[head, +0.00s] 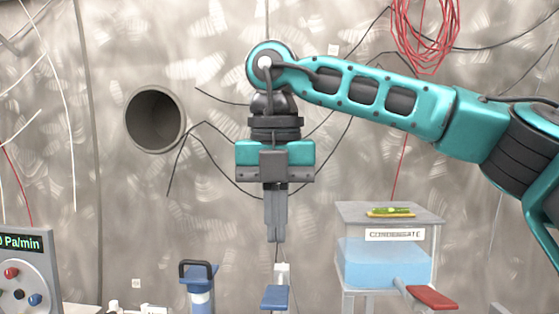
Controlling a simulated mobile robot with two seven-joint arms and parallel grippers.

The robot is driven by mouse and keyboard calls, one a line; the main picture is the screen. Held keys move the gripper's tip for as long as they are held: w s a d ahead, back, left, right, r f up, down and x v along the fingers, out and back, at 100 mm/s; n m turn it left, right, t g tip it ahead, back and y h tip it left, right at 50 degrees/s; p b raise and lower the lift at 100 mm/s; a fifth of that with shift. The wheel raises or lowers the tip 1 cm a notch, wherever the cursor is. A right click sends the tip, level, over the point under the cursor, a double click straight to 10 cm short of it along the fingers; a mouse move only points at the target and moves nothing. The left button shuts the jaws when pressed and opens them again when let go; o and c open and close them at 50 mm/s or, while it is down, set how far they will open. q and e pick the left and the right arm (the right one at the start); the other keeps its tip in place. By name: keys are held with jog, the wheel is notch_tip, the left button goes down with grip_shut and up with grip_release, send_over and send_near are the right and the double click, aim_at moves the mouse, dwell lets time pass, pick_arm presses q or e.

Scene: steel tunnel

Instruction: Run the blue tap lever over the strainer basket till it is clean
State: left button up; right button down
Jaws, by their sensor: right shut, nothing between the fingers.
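A blue lever (275,297) shows at the bottom centre of the head view, in front of a small white upright part (282,272). My right gripper (275,238) points straight down above the blue lever, with a gap between them in the picture. Its fingers are together with nothing between them. A red lever (433,298) sticks out at the lower right, by the condensate tank. I cannot make out a strainer basket for certain; the area below the levers is cut off by the frame edge. My left gripper is out of view.
A clear tank labelled CONDENSATE (388,265) holds blue liquid, with a yellow-green item (391,212) on its lid. A blue-topped canister (199,285) stands left of the blue lever. A panel with buttons (25,275) is at far left. Red cables (427,35) hang at upper right.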

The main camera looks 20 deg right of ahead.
notch_tip(320, 180, up, 6)
jog(key=w, duration=0.1)
jog(key=shift+d+p, duration=0.2)
jog(key=shift+p, duration=0.15)
dwell(1.5)
